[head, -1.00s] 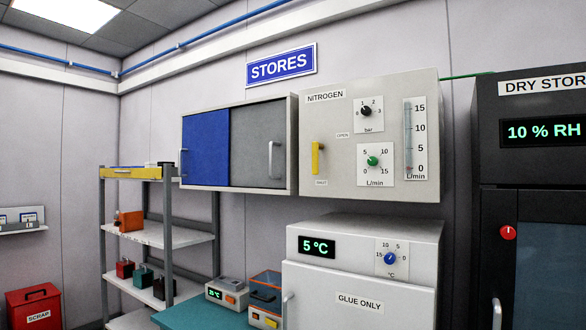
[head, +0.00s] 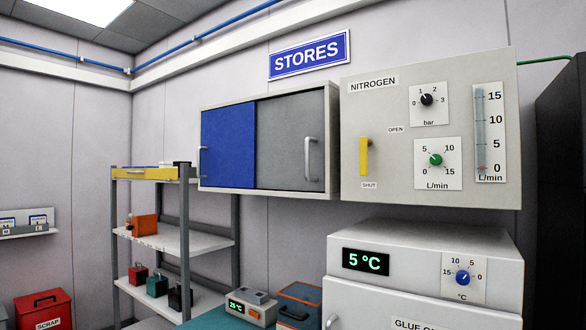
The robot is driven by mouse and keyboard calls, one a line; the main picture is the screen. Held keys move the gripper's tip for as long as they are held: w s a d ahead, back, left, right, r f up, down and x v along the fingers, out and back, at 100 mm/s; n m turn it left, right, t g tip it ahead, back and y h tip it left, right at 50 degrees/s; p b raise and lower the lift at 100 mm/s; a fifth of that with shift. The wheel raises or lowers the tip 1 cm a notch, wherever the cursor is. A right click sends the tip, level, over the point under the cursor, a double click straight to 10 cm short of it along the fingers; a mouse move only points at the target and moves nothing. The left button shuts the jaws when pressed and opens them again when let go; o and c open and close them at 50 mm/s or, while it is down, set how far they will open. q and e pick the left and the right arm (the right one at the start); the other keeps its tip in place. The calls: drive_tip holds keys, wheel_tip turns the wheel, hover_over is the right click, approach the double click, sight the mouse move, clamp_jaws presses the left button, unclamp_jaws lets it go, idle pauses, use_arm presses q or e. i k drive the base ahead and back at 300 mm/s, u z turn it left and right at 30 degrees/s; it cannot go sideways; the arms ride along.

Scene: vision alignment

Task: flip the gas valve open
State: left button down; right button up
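The nitrogen panel (head: 390,200) is a pale box on the wall at the right of the head view. Its gas valve is a yellow lever (head: 364,157) at the panel's left side, standing upright. An OPEN label (head: 396,129) sits above and to the right of the lever, and a SHUT label (head: 370,185) sits below it. The panel also has a black bar dial (head: 427,99), a green flow dial (head: 436,160) and a flow tube (head: 480,130) with its red marker near 0. Neither of my grippers shows in the view.
A wall cabinet (head: 290,140) with blue and grey doors hangs left of the panel. A white fridge (head: 420,240) reading 5 °C stands below the panel. A dark cabinet (head: 562,200) stands at the right edge. Shelves (head: 205,241) stand at the left.

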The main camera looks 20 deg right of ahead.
sight(364, 142)
drive_tip(key=u, duration=0.2)
drive_tip(key=i, duration=0.7)
drive_tip(key=z, duration=0.8)
drive_tip(key=i, duration=0.55)
drive_tip(key=z, duration=0.55)
